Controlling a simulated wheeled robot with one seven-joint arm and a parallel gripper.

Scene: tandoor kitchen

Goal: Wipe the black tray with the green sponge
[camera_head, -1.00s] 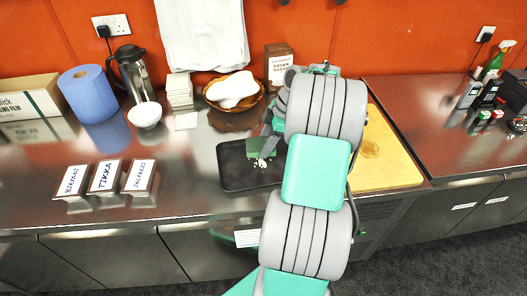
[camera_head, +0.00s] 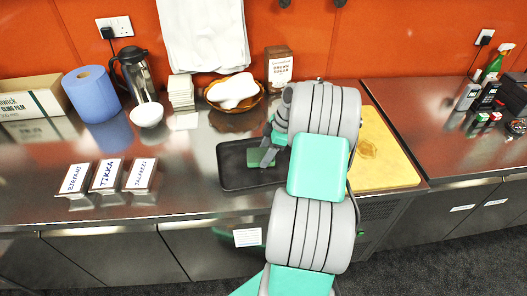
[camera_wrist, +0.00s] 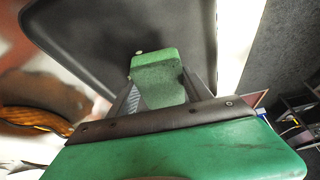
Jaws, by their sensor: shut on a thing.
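The black tray (camera_head: 232,176) lies flat on the steel counter, its right part hidden behind my arm. The green sponge (camera_head: 262,157) is on the tray's floor, and my gripper (camera_head: 268,150) is shut on it. In the wrist view the sponge (camera_wrist: 157,68) sticks out between my fingers over the dark tray (camera_wrist: 95,35). One small pale crumb (camera_wrist: 139,51) shows at the sponge's far edge. Whether more lies under the sponge is hidden.
A yellow board (camera_head: 385,165) is right of the tray, partly behind my arm. A basket (camera_head: 212,100) with white cloth and a brown sugar box (camera_head: 279,66) stand behind. Labelled tins (camera_head: 107,176) stand at left. The counter between tins and tray is clear.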

